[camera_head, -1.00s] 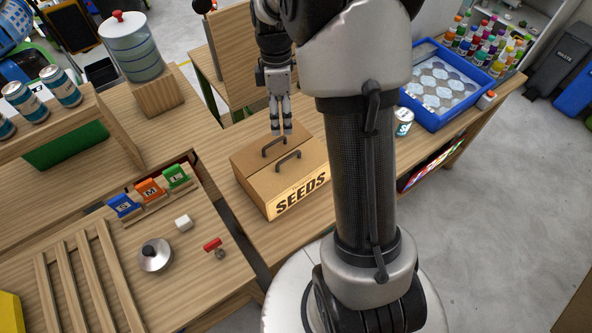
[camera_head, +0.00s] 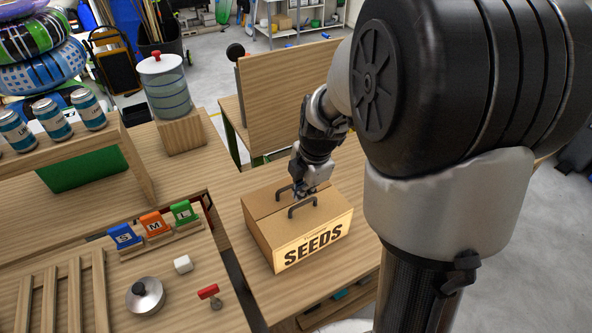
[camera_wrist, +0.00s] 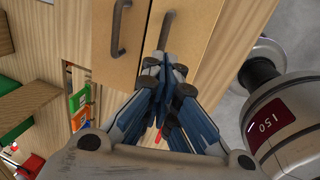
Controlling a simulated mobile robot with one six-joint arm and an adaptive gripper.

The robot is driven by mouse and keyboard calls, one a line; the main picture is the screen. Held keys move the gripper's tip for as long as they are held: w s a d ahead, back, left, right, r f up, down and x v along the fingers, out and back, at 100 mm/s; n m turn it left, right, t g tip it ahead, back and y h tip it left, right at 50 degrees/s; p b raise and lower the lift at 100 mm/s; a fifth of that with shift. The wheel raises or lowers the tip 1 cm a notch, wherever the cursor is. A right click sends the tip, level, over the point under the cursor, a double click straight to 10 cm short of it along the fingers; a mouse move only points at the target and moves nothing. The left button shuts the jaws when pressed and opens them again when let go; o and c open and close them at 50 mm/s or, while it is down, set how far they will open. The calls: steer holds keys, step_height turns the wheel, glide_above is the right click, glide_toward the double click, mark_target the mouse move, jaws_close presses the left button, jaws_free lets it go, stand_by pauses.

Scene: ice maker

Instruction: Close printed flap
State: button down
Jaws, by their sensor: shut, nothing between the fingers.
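A brown cardboard box (camera_head: 262,213) stands on the wooden table. Its top shows two panels, each with a dark handle, the rear handle (camera_head: 284,190) and the front handle (camera_head: 302,207). The word SEEDS is printed on a pale front panel (camera_head: 318,243), and I cannot tell whether this is a flap. My gripper (camera_head: 303,191) is shut and empty, low over the box top close to both handles. In the wrist view my gripper's fingertips (camera_wrist: 165,62) appear just beside one handle (camera_wrist: 166,30), and contact is unclear. The other handle (camera_wrist: 120,28) lies further left.
A wooden panel (camera_head: 285,95) stands behind. A water jar (camera_head: 165,87) sits further back left.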

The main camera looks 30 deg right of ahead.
mark_target(299, 204)
steer(key=shift+b+x, duration=0.55)
steer(key=shift+x, duration=1.75)
steer(key=shift+w+f+b, duration=0.25)
steer(key=shift+f+b, duration=0.25)
steer(key=shift+b, duration=0.15)
steer(key=shift+r, duration=0.15)
steer(key=shift+r, duration=0.1)
